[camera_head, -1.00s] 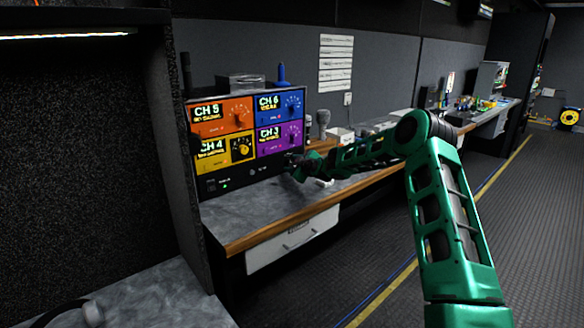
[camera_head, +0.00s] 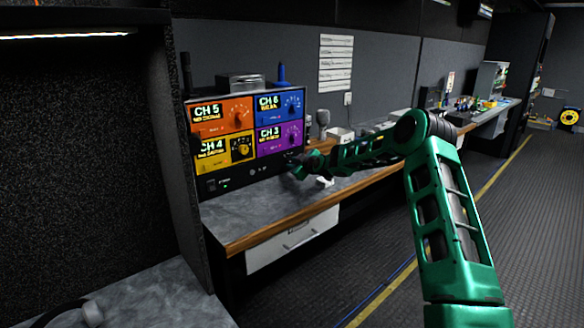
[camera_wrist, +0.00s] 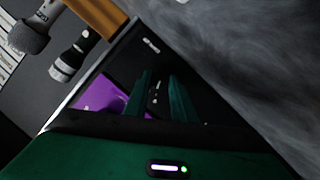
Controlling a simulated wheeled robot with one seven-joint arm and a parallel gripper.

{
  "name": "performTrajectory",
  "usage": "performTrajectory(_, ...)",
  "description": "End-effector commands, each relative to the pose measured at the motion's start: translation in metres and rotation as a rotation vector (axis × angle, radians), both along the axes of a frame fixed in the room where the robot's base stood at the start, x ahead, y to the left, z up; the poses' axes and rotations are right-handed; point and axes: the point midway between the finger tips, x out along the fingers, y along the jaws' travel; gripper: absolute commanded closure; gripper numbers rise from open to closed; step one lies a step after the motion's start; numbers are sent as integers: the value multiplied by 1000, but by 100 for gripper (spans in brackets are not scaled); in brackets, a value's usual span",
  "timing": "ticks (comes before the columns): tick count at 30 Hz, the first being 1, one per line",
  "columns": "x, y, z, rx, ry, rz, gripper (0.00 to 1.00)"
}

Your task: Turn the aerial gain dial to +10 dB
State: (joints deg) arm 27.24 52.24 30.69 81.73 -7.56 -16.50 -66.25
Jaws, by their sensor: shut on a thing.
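The receiver panel (camera_head: 207,187) stands on the desk at the left in the head view, with orange, blue, yellow and purple channel blocks above a black lower strip. My gripper (camera_head: 292,159) is at the right end of that strip, just below the purple CH 3 block (camera_head: 279,139). In the wrist view my gripper's two dark green fingers (camera_wrist: 161,98) point at the black strip, with the purple block beside them. The fingers are shut on a small dark thing, seemingly the aerial gain dial. The dial and its pointer are hidden, so its setting cannot be read.
A grey microphone (camera_wrist: 30,36) and a flashlight (camera_wrist: 75,58) are close beside the panel in the wrist view. The grey desk top (camera_head: 250,205) is clear in front of the panel. A dark partition (camera_head: 180,150) stands to the left.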

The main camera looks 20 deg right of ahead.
Motion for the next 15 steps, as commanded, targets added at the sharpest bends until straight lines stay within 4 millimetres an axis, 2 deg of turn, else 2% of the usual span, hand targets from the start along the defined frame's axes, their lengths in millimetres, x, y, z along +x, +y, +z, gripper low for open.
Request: performTrajectory(15, 2, -5, 0, 429, 181, 1, 99)
